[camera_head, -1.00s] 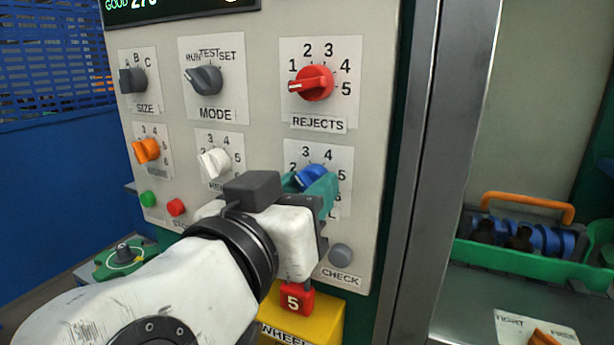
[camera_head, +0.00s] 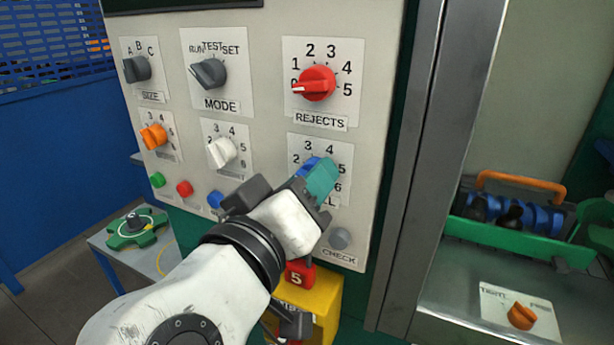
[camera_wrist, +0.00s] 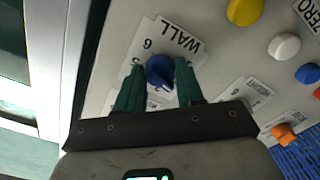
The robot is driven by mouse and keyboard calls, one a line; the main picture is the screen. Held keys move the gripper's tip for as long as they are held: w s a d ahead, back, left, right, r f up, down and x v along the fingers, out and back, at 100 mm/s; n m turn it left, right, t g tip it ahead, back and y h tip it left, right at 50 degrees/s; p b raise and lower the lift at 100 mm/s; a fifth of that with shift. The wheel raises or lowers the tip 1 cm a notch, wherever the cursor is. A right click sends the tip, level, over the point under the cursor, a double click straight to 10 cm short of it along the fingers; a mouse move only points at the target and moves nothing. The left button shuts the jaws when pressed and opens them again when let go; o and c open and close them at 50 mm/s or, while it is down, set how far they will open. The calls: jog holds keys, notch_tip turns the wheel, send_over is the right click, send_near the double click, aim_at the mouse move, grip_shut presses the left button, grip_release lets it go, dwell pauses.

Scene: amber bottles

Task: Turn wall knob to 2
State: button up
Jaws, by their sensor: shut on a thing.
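The blue wall knob (camera_head: 309,166) sits on a white number plate (camera_head: 342,150) at the lower right of the panel. Numbers 2, 3, 4 and 6 show around it in the head view. In the wrist view the blue knob (camera_wrist: 160,70) is between the teal fingers, and its plate reads "WALL" upside down. My gripper (camera_head: 317,178) is shut on this knob, and it also shows in the wrist view (camera_wrist: 159,80). The fingers cover part of the knob and dial, and I cannot tell which number the pointer is at.
A red REJECTS knob (camera_head: 317,84) is above, a white knob (camera_head: 221,152) to the left, and a grey CHECK button (camera_head: 340,238) below. A yellow box (camera_head: 322,300) with a red "5" stands under the panel. A metal post (camera_head: 412,170) rises at right.

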jog(key=shift+a, duration=0.1)
jog(key=o, duration=1)
jog(key=shift+s, duration=0.1)
jog(key=b+v, duration=0.2)
jog(key=v, duration=0.8)
jog(key=shift+s+a, duration=0.1)
jog(key=shift+s, duration=0.15)
